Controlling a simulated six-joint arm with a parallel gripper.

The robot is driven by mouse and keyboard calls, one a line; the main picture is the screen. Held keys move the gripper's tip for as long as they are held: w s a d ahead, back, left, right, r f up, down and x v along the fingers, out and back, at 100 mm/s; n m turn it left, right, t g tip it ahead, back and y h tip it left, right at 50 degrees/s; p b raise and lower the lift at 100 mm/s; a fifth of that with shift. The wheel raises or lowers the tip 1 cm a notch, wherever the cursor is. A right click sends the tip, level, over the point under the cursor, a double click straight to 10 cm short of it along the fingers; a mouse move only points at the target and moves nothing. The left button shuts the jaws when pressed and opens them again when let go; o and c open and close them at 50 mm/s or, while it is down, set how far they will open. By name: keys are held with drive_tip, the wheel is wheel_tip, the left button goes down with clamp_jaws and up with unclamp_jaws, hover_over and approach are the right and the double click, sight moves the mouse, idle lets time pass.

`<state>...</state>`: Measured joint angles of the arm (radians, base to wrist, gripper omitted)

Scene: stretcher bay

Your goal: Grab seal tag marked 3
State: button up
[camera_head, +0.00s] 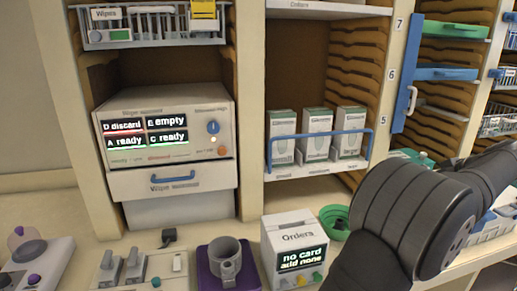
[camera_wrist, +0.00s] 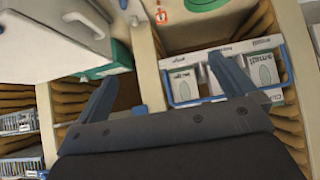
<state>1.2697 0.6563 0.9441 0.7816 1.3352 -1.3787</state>
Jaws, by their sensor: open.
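I cannot make out a seal tag marked 3 in either view. My gripper (camera_wrist: 165,88) shows in the wrist view with its two dark fingers spread wide and nothing between them. Beyond the fingers are a shelf upright and a blue-railed shelf of glove-type boxes (camera_wrist: 185,85), seen at a tilt. In the head view my dark arm fills the lower right, and the gripper's fingers are not visible there.
A wipes machine (camera_head: 165,140) with lit screens stands left of centre. An "Orders" box (camera_head: 292,250), a purple stand with a grey ring (camera_head: 228,262) and a green bowl (camera_head: 335,218) are on the counter. Boxes (camera_head: 317,133) stand behind a blue rail.

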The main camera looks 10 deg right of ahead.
idle(0.4)
drive_tip(key=c, duration=1.3)
drive_tip(key=w+a+f+n+g+h, duration=0.2)
drive_tip(key=w+a+f+n+g, duration=0.15)
drive_tip(key=w+n, duration=0.75)
drive_tip(key=w+a+f+n+g+h, duration=0.2)
drive_tip(key=w+a+n+g, duration=0.25)
drive_tip(key=w+n, duration=0.6)
drive_tip(key=shift+w+d+f+m+g+h, duration=0.1)
drive_tip(key=shift+w+d+f+m, duration=0.3)
drive_tip(key=shift+d+f, duration=1.55)
drive_tip(key=shift+w+d+f+m+g+h, duration=0.1)
drive_tip(key=shift+w+d+f+m, duration=0.35)
drive_tip(key=shift+f, duration=2.7)
drive_tip(key=shift+w+d+f+m+g+h, duration=0.15)
drive_tip(key=shift+w+d+f, duration=0.4)
drive_tip(key=shift+d+f, duration=1.45)
